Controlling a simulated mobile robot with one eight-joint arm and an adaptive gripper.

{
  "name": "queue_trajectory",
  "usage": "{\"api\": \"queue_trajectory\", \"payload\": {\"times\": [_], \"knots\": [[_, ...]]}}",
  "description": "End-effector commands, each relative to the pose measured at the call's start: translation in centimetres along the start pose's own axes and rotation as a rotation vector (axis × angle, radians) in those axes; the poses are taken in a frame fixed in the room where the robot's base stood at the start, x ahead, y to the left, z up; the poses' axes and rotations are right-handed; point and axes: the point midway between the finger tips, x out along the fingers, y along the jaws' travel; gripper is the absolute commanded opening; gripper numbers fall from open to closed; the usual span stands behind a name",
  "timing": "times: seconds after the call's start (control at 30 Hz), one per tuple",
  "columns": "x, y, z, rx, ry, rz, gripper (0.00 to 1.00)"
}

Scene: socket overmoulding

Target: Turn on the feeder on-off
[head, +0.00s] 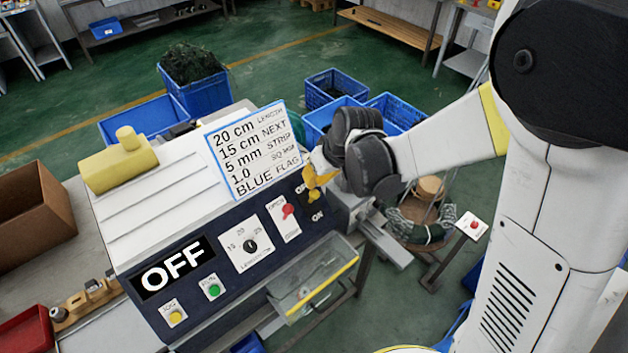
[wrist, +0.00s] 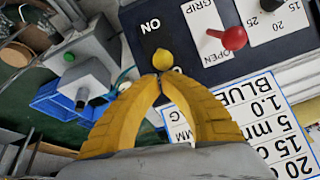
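The machine's dark control panel (head: 232,297) carries a large display (head: 172,268) reading OFF. At the panel's far right end is a black switch plate with an ON label (head: 317,216). The upside-down ON label (wrist: 151,26) also shows in the wrist view. A yellow ball-ended lever (wrist: 162,60) stands on this plate. My gripper (wrist: 160,78) has its yellow fingertips together right at the lever's ball, which shows just beyond them. I cannot tell whether they touch it. In the head view my gripper (head: 314,184) covers most of the switch.
A red lever (head: 288,211) on a white plate, a black length dial (head: 250,246), a green button (head: 214,290) and a yellow button (head: 176,317) share the panel. A white sign (head: 254,148) stands behind it. Blue crates (head: 397,108) stand on the floor beyond.

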Motion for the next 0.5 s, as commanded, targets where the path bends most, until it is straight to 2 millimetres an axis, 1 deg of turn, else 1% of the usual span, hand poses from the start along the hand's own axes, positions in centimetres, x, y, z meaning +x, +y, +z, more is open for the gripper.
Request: {"api": "queue_trajectory", "payload": {"times": [0.5], "knots": [[-0.18,0.22,1.03,-0.004,0.119,-0.022,0.0]]}}
